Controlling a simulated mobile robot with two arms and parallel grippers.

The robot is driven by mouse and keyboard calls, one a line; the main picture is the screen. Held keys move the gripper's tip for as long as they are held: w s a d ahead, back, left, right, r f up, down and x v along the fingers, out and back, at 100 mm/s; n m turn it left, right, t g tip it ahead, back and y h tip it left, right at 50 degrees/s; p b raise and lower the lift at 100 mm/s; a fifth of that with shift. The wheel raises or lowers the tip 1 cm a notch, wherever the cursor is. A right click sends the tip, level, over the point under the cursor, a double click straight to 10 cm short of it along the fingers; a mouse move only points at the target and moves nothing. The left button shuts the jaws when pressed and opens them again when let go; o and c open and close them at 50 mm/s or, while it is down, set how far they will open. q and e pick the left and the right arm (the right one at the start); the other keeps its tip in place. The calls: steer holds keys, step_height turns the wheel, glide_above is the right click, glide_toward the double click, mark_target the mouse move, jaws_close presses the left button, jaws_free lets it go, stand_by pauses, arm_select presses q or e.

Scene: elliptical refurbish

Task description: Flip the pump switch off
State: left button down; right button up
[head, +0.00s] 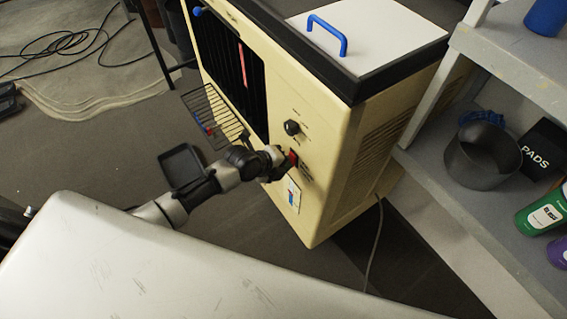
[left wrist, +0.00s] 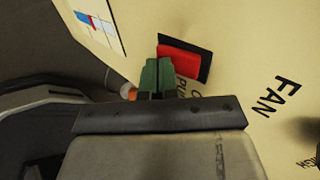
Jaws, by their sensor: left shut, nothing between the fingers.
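The red rocker switch (head: 293,158) sits in a black frame on the front of a cream cabinet (head: 330,130). In the left wrist view the switch (left wrist: 185,60) shows red with a dark strip along its upper edge. Partly hidden lettering is beside it. My left gripper (head: 284,164) is at the panel by the switch. Its green fingers (left wrist: 158,74) are shut and empty, with tips at the switch's lower left edge. I cannot tell whether they touch it. My right gripper is not in view.
A black knob (head: 291,127) is above the switch; the wrist view shows "FAN" lettering. A label (head: 294,195) is below. A wire rack (head: 212,115) juts from the cabinet front. Grey shelves (head: 430,185) with a pot (head: 483,158) stand at right. A cord (head: 374,245) hangs to the floor.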

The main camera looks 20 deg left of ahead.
arm_select(q)
steer(key=shift+w+r+t+h, duration=0.25)
steer(key=shift+r+t+h, duration=0.05)
steer(key=shift+r, duration=0.55)
steer(key=shift+d, duration=0.1)
steer(key=shift+s, duration=0.1)
stand_by(0.4)
